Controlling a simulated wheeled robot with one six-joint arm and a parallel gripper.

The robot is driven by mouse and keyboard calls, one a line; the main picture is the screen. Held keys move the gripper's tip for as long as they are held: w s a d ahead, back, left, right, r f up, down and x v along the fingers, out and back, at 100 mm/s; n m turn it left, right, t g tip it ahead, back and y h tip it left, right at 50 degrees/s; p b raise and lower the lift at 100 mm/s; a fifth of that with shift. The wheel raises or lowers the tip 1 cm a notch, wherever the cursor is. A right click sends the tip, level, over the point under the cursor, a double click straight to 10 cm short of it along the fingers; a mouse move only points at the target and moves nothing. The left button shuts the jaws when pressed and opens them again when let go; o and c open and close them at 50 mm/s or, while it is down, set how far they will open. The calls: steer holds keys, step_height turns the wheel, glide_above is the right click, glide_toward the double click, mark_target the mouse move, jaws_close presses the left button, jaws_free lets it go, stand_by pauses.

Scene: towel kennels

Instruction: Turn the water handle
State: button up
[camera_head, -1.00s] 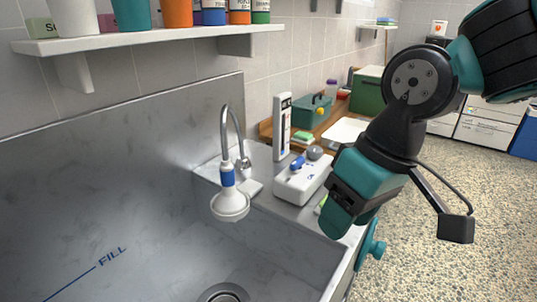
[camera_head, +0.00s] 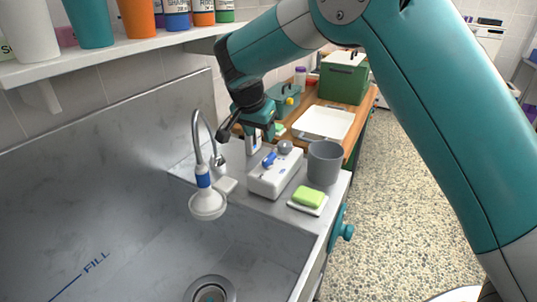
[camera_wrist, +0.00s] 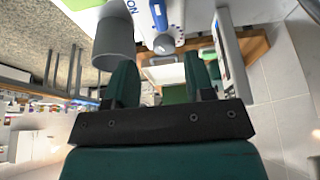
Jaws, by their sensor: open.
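A white box (camera_head: 275,180) stands on the counter at the right end of the sink. It carries a blue lever handle (camera_head: 269,158) and a grey knob (camera_head: 285,147). The wrist view, where the scene looks upside down, shows the blue handle (camera_wrist: 158,14), the grey knob (camera_wrist: 164,44) and the letters "ON". My gripper (camera_head: 262,136) is just behind and above the box in the head view, apart from the handle as far as I can tell. Its two fingers (camera_wrist: 162,80) stand apart with nothing between them. The tips partly hide the area behind the box.
A tap with a white shower head (camera_head: 207,203) hangs over the steel sink. A grey cup (camera_head: 324,162) and a green soap (camera_head: 308,196) on a dish stand right of the box. A shelf with bottles is above left. A teal knob (camera_head: 343,231) sticks out at the counter's front.

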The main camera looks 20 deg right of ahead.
mark_target(270, 157)
steer(key=p+x, duration=0.2)
steer(key=x, duration=0.9)
steer(key=shift+w+d+f, duration=0.1)
steer(key=shift+f, duration=0.2)
jaws_close()
steer(key=shift+n, duration=0.4)
steer(key=shift+f+n+t+y+b, duration=0.1)
steer(key=shift+n+t+y+b, duration=0.2)
steer(key=shift+n+b, duration=0.3)
steer(key=n+y+b, duration=0.1)
steer(key=n+b, duration=0.1)
steer(key=n, duration=0.2)
steer(key=shift+d+t, duration=0.15)
steer(key=shift+t, duration=0.15)
steer(key=n+y, duration=0.1)
steer(key=n, duration=0.1)
steer(key=n+y+b, duration=0.1)
steer(key=n, duration=0.2)
steer(key=shift+d+n+y, duration=0.1)
steer(key=shift+n+y, duration=0.2)
